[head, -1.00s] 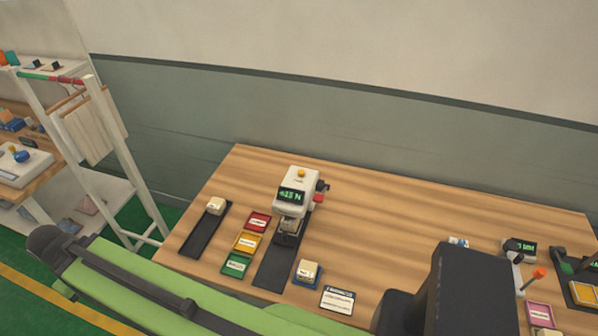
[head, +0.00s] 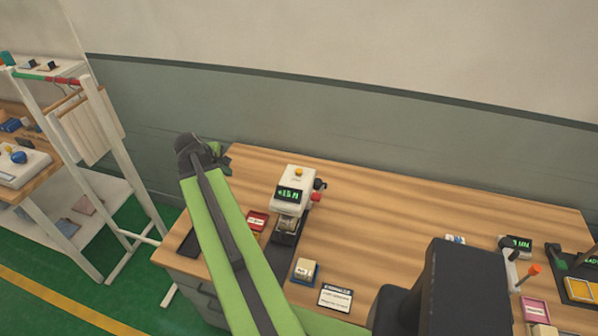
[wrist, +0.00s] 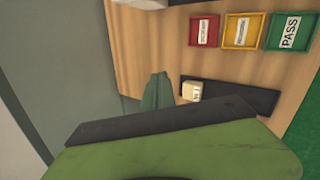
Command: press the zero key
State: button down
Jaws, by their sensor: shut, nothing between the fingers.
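A white tester (head: 293,187) with a green-lit display (head: 288,194) stands on the wooden table. It has a yellow button (head: 298,171) on top and dark and red knobs on its right side. I cannot tell which of these is the zero key; no label is readable. My gripper (head: 219,152) is over the table's back left corner, left of the tester and apart from it. In the wrist view its fingers (wrist: 157,92) are together and empty.
Red (wrist: 204,31), yellow (wrist: 242,31) and green PASS (wrist: 289,31) trays lie near a black strip (wrist: 235,92) bearing a cream block (wrist: 192,91). Another block (head: 306,267) and a card (head: 336,297) lie at the front.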

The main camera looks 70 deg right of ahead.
jog(key=s+d+r+g+h, duration=0.1)
jog(key=s+d+r, duration=0.1)
jog(key=s+d, duration=0.7)
notch_tip(320, 180, up, 2)
jog(key=n+g+h, duration=0.1)
jog(key=n+g, duration=0.1)
send_over(297, 172)
notch_tip(297, 172, down, 9)
jog(key=b, duration=0.8)
jog(key=shift+b, duration=0.3)
dwell(0.4)
jog(key=shift+f+b, duration=0.3)
jog(key=shift+b, duration=0.05)
